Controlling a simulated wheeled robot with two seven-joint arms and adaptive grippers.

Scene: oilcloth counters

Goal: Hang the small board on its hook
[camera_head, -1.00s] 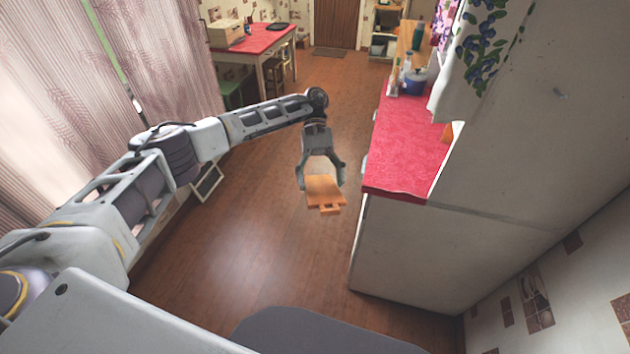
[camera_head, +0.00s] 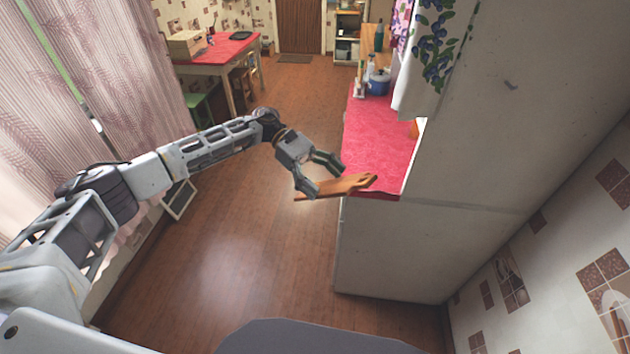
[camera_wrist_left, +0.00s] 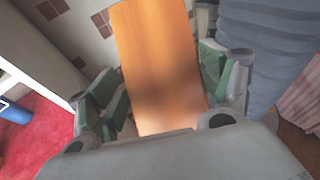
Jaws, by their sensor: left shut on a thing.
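The small board (camera_head: 345,186) is orange-brown wood with a short narrower end pointing right. My left gripper (camera_head: 322,176) is shut on it, with one finger on each side. The board is tilted, in the air by the near end of the red counter; I cannot tell whether they touch. In the left wrist view the board (camera_wrist_left: 158,60) stretches away between the green-padded fingers (camera_wrist_left: 160,85). My right gripper is not in view.
The red counter (camera_head: 375,140) carries a blue pot (camera_head: 378,84) and bottles at its far end. A patterned cloth (camera_head: 435,60) hangs beside the pale panel (camera_head: 520,130). A red table (camera_head: 222,52) stands far left.

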